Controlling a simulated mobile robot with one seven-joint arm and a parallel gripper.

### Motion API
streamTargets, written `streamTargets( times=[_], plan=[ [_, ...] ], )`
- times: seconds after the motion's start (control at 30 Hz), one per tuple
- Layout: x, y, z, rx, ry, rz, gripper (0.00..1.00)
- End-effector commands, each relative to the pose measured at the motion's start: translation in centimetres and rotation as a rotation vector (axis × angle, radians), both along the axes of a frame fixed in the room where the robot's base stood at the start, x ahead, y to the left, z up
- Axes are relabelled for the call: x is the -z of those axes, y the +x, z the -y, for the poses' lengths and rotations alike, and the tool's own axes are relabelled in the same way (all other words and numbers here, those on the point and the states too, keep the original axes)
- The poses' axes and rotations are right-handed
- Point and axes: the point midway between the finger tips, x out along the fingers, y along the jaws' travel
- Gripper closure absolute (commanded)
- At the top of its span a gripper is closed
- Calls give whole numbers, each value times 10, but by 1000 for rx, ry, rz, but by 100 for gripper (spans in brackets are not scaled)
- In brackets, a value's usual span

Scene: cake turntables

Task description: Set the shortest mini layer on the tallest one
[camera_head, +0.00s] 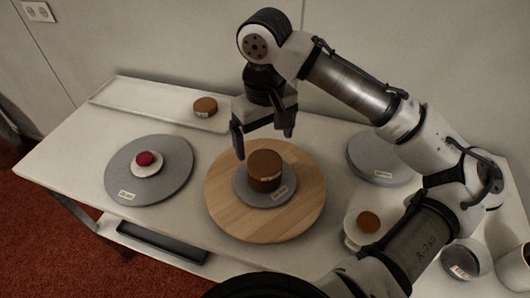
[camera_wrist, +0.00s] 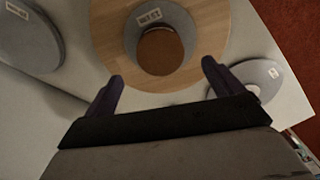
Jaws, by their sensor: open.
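A tall brown cake layer (camera_head: 265,168) stands on a small grey disc (camera_head: 250,193) on the round wooden turntable (camera_head: 226,212). It also shows in the wrist view (camera_wrist: 160,50). A low brown layer (camera_head: 205,106) sits on the long white tray at the back. A small brown layer (camera_head: 368,221) sits on a white stand at the right; which of these two is shorter is hard to tell. My gripper (camera_head: 263,141) is open and empty, just above and behind the tall layer. Its fingers also show in the wrist view (camera_wrist: 163,76).
A grey turntable (camera_head: 175,180) at left bears a white disc (camera_head: 147,171) with a red piece (camera_head: 145,158). Another grey turntable (camera_head: 365,152) is behind right, partly hidden by my arm. The white tray (camera_head: 130,98) lies along the wall. Bowls (camera_head: 462,262) stand at far right.

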Motion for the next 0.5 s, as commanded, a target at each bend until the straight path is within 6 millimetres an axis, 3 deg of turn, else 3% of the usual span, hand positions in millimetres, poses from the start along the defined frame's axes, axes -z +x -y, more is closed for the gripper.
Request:
streamTargets(
  times=[0.2,0.5],
  plan=[
    [-39,0,0,1,-1,2,7],
    [-55,0,0,0,0,0,7]
  ],
)
